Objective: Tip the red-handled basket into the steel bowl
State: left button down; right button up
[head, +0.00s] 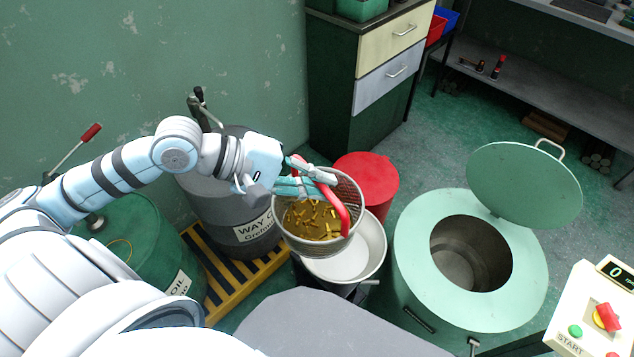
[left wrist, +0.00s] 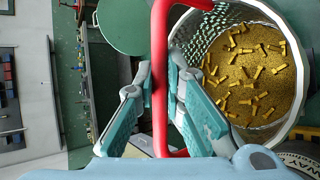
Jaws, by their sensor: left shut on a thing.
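The mesh basket (head: 302,243) hangs from its red handle (head: 344,208) in my left gripper (head: 318,180). In the left wrist view the left gripper (left wrist: 164,85) is shut on the red handle (left wrist: 158,60). The basket holds many small brass-coloured parts (head: 313,219), which also fill its bottom in the left wrist view (left wrist: 245,75). The basket looks about upright. The steel bowl (head: 375,243) stands below and partly behind the basket, which hides part of its rim. The bowl's visible inside is pale and looks empty. My right gripper is not in view.
A light green round machine (head: 405,262) with its lid (head: 524,185) raised stands right of the bowl. A red drum (head: 367,175) is behind it. A grey drum (head: 205,200) on a striped pallet (head: 216,315) stands left. A control box (head: 590,315) is at the right.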

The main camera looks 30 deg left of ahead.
aim_at(348, 188)
pick_arm(q)
jog(key=w+f+n+p, duration=0.1)
jog(key=w+p, duration=0.1)
jog(key=w+f+n+t+y+p, duration=0.1)
jog(key=w+p, duration=0.1)
jog(key=w+f+n+t+y+p, duration=0.1)
jog(key=w+p, duration=0.1)
jog(key=w, duration=0.1)
jog(key=shift+a+f, duration=0.3)
jog(key=shift+f, duration=0.05)
jog(key=shift+n+t+y, duration=0.3)
jog(key=shift+n+y, duration=0.1)
jog(key=d+f+p, duration=0.1)
jog(key=f, duration=0.1)
jog(key=d+f+p, duration=0.1)
jog(key=d+f, duration=0.1)
jog(key=shift+w+d+f+p, duration=0.1)
jog(key=shift+d+f+p, duration=0.1)
jog(key=shift+p, duration=0.2)
jog(key=s+d+f+p, duration=0.1)
jog(key=d+f+p, duration=0.1)
jog(key=d+f, duration=0.2)
jog(key=shift+s+d, duration=0.2)
jog(key=shift+d, duration=0.95)
jog(key=shift+r, duration=0.1)
